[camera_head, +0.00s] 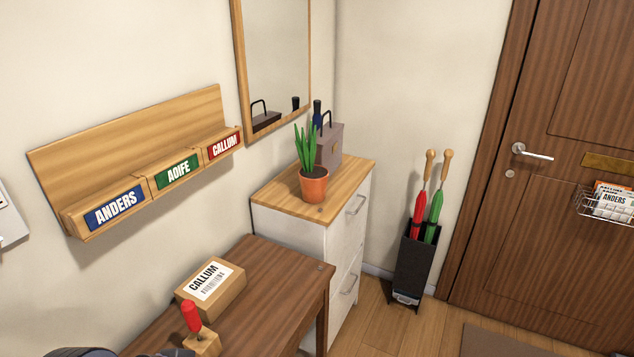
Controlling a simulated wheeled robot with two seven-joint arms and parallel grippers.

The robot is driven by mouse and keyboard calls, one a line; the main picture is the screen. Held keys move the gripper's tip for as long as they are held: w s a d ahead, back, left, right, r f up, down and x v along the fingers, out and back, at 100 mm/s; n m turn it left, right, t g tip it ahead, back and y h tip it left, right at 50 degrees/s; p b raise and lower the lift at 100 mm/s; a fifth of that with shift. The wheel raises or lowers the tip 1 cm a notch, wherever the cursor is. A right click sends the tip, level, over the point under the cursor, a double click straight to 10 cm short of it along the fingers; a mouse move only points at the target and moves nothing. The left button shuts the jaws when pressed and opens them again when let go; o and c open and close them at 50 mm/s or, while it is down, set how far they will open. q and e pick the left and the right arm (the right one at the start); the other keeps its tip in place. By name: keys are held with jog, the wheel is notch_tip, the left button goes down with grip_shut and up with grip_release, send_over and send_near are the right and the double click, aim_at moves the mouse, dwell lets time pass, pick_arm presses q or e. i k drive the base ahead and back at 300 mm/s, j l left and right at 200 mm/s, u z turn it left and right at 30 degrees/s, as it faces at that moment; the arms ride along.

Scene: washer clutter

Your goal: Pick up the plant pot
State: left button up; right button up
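The plant pot (313,187) is terracotta orange and stands upright on the wooden top of a white cabinet (290,231). A green plant with long upright leaves (305,146) grows from dark soil in it. The pot is near the front left part of the cabinet top, in front of a grey-brown box with a dark handle (329,146). Neither of my grippers shows clearly. Only dark shapes cut off by the bottom edge show at the lower left, and I cannot tell what they are.
A dark bottle (317,115) stands behind the pot, and a mirror (277,60) hangs on the wall. A lower brown table (285,283) holds a CALLUM parcel (211,284) and a red-handled wooden block (192,318). An umbrella stand (413,265) is right of the cabinet.

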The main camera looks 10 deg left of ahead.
aim_at(314, 178)
jog(key=i+l, duration=0.4)
jog(key=i, duration=0.2)
jog(key=i+l, duration=0.4)
jog(key=i, duration=0.2)
jog(key=i+l, duration=0.4)
jog(key=i, duration=0.25)
jog(key=i+l+u, duration=0.15)
jog(key=u, duration=0.3)
jog(key=i+l+u, duration=0.15)
jog(key=u, duration=0.3)
jog(key=i+l+u, duration=0.1)
jog(key=l+u, duration=0.15)
jog(key=u, duration=0.15)
jog(key=i+l+u, duration=0.1)
jog(key=l+u, duration=0.2)
jog(key=u, duration=0.15)
jog(key=i+u, duration=0.1)
jog(key=u, duration=0.3)
jog(key=i+j+u, duration=0.1)
jog(key=u, duration=0.35)
jog(key=i+u, duration=0.1)
jog(key=u, duration=0.3)
jog(key=i+l, duration=0.1)
jog(key=i, duration=0.05)
